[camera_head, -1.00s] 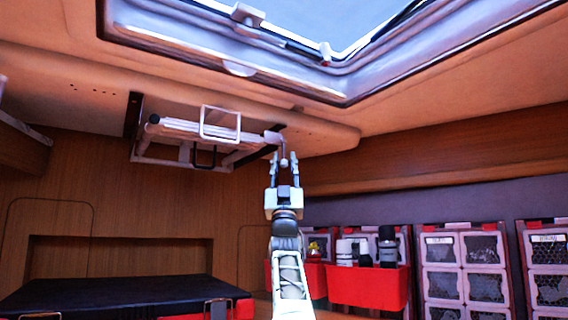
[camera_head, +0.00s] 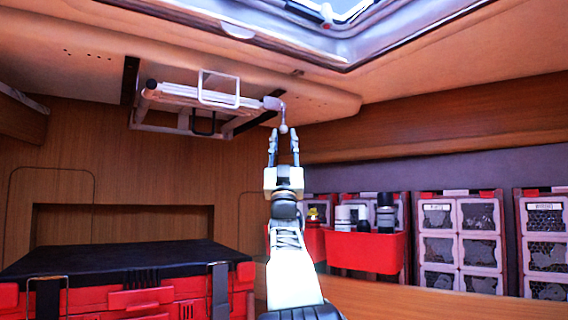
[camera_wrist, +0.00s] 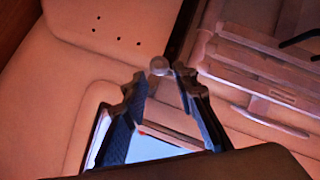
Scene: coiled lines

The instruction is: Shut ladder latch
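The folded ladder (camera_head: 180,96) hangs under the ceiling at upper left in the head view; its rails show at the right in the wrist view (camera_wrist: 262,68). At its right end is a latch lever (camera_head: 284,112) that hangs down and ends in a pale ball knob (camera_head: 283,128). My gripper (camera_head: 284,134) points up just below the knob, fingers apart. In the wrist view, my gripper (camera_wrist: 160,78) is open, with the knob (camera_wrist: 159,66) at the gap between the fingertips. I cannot tell whether a finger touches it.
A skylight frame (camera_head: 345,50) is overhead. Red bins (camera_head: 365,252) with bottles and wall storage boxes (camera_head: 458,240) stand at the right. A black-topped red chest (camera_head: 130,268) is at lower left. The space around my arm is clear.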

